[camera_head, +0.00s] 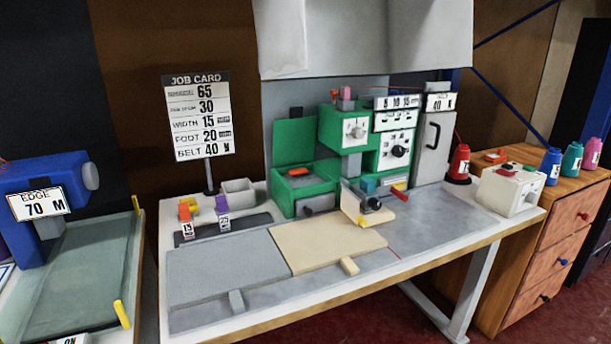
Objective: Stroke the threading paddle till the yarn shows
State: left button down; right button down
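A green machine (334,130) with white dial panels stands at the back of the worktable. Its green lid (295,144) stands open at the left, above a green compartment with an orange-red piece (298,171) on it. I cannot tell for sure which part is the threading paddle; a small grey lever (319,204) juts from the compartment's front, and a red-orange tab (400,193) sticks out at the lower right. A red yarn cone (460,162) stands right of the machine. No yarn end can be made out at the machine's front. Neither of my grippers is in view.
A job card (198,115) stands behind two labelled feet. A white box (508,191) stands right, beside a drawer cabinet (560,225). A blue machine (45,180) is at left.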

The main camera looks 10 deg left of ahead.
aim_at(297, 171)
jog(key=z, duration=0.55)
jog(key=k, duration=1.3)
jog(key=z, duration=0.75)
jog(key=i, duration=1.9)
jog(key=u, duration=1.45)
jog(key=i, duration=0.5)
jog(key=u, duration=0.5)
